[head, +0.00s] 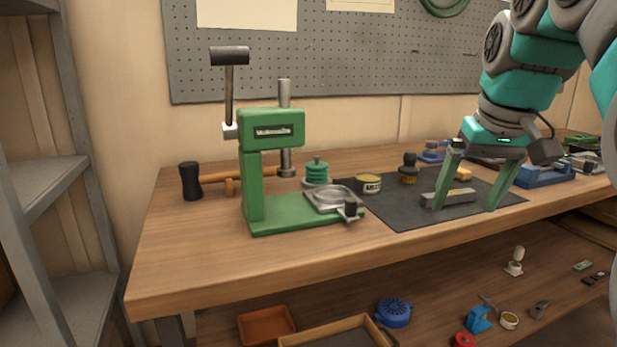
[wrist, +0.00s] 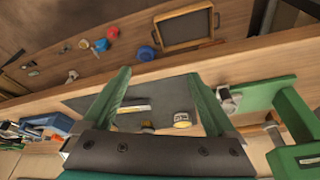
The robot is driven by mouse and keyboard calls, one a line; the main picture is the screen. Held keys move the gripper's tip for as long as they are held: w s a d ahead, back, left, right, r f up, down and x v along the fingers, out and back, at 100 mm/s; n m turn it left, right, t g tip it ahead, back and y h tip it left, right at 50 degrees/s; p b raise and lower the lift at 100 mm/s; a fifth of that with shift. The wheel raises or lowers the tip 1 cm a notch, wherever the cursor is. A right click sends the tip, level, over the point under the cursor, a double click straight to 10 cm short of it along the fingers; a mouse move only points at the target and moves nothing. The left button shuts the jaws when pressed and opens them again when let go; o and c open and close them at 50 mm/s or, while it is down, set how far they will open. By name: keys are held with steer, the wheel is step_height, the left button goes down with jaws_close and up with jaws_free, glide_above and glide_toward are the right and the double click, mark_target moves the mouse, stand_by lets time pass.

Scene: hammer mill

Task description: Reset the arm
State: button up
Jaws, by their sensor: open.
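My gripper (head: 465,206) hangs from my teal and grey arm at the right of the head view, with its two green fingers pointing down over the dark mat (head: 395,212) on the workbench. The fingers are spread wide and hold nothing. A grey bar (head: 450,198) lies on the mat and shows between and behind the fingers. I cannot tell how high the fingertips are above the mat.
A green press (head: 275,130) with a hammer-like lever stands left of the mat. A mallet (head: 190,181), green knob-topped part (head: 316,173), tin (head: 369,184) and brush (head: 409,168) are nearby. Blue tools (head: 545,173) lie right. A pegboard (head: 350,60) is behind; the bench's front left is clear.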

steer(key=s+a+f+g, duration=0.1)
steer(key=s+a+f, duration=0.2)
steer(key=s+f, duration=0.5)
steer(key=s+a+f+g, duration=0.2)
steer(key=s+f, duration=0.6)
steer(key=f, duration=0.4)
steer(key=s+a+f+g, duration=0.2)
steer(key=s+a+f, duration=0.1)
steer(key=s+f, duration=0.5)
step_height(320, 180, down, 3)
steer(key=shift+a+f, duration=0.1)
steer(key=shift+a, duration=0.25)
